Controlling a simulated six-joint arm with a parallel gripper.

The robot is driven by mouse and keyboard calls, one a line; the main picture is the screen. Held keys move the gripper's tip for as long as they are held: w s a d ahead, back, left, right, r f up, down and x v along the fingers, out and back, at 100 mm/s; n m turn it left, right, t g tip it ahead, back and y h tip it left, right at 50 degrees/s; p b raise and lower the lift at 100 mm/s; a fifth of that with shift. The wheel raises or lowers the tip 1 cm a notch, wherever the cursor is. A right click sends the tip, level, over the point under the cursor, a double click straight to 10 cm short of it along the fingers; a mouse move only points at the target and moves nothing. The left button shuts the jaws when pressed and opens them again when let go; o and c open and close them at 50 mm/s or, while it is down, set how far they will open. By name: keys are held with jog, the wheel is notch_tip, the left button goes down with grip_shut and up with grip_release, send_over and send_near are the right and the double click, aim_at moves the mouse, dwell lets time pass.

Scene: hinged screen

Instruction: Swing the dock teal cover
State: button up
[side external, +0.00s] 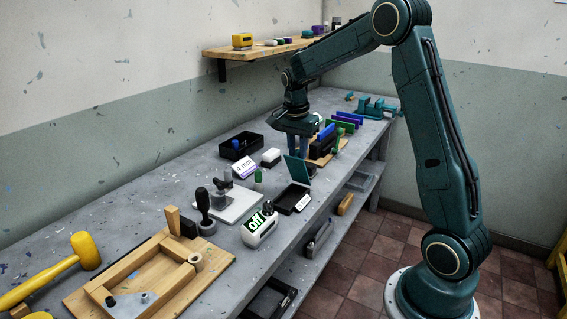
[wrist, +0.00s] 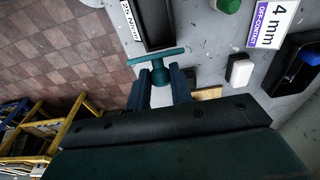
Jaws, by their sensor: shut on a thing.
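The teal cover (side external: 298,169) stands raised, tilted, at the far end of a small black open tray (side external: 289,199) in the side view. In the wrist view the cover (wrist: 140,58) shows nearly edge-on as a thin teal strip, with a teal knob (wrist: 160,73) on its near side. My gripper (side external: 298,153) points down behind the cover. In the wrist view my gripper (wrist: 160,76) has its blue fingertips shut on the knob. The black tray (wrist: 156,25) lies just beyond the cover there. The hinge itself is not clearly visible.
A white labelled device (side external: 259,229), a green-capped item (side external: 258,179) and a white block (side external: 271,157) stand near the tray. A wooden rack with coloured plates (side external: 344,122) is behind my gripper. The bench's front edge runs close by the tray.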

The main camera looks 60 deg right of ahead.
jog(key=shift+a+f, duration=0.2)
jog(key=shift+a, duration=0.45)
jog(key=shift+a+f, duration=0.2)
jog(key=shift+a, duration=0.45)
jog(key=shift+a, duration=0.1)
jog(key=shift+a+f, duration=0.5)
jog(key=shift+a, duration=0.2)
jog(key=shift+a+f, duration=0.5)
jog(key=shift+a, duration=0.2)
jog(key=shift+a+f, duration=0.1)
jog(key=shift+a+f, duration=1.1)
jog(key=shift+f, duration=0.15)
jog(key=shift+f, duration=0.1)
